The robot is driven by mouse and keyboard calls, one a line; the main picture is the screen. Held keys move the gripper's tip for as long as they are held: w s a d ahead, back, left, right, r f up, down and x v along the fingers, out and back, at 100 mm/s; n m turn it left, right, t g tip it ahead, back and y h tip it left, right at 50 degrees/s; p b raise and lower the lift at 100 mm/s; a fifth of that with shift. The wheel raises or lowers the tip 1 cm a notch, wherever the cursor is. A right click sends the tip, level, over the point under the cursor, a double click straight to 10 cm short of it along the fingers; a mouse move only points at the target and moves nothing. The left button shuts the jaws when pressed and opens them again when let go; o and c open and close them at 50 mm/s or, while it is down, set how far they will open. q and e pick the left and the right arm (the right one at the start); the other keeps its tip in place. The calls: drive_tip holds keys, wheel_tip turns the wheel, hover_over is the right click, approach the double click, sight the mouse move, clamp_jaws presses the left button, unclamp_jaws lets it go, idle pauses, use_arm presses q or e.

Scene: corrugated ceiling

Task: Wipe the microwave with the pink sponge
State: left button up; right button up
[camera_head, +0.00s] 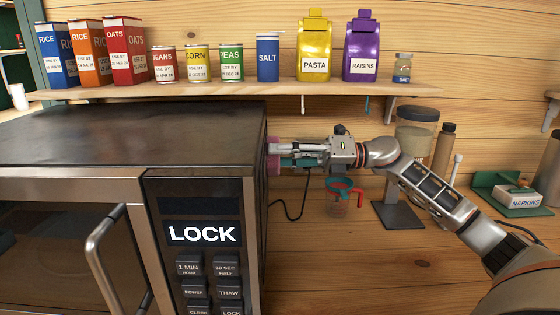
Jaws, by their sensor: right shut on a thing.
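The microwave (130,133) fills the left of the view, with a dark top, a steel front, a handle and a control panel reading LOCK. The pink sponge (273,158) shows as a small pink strip at the microwave's right side wall. My right gripper (284,155) is shut on the sponge, coming in from the right, with the sponge at or very close to that side wall. Whether it presses against the wall cannot be told. My left gripper is not in view.
A wall shelf (250,92) above holds boxes, cans and bags. Below my right arm, a measuring cup (338,198) with red and teal parts stands near a dispenser (415,130). A napkin holder (517,196) is at the right. The wooden counter (350,270) in front is clear.

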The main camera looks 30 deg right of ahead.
drive_tip(key=shift+s+a, duration=0.1)
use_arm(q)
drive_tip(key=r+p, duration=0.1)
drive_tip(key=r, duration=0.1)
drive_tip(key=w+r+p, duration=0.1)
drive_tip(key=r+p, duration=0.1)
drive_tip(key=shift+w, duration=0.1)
use_arm(e)
drive_tip(key=s+a, duration=0.6)
drive_tip(key=s, duration=0.4)
idle(0.6)
use_arm(q)
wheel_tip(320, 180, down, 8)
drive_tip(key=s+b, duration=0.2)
drive_tip(key=b, duration=0.3)
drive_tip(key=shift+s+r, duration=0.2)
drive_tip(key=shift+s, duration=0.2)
use_arm(e)
drive_tip(key=w+d, duration=0.6)
drive_tip(key=w, duration=0.4)
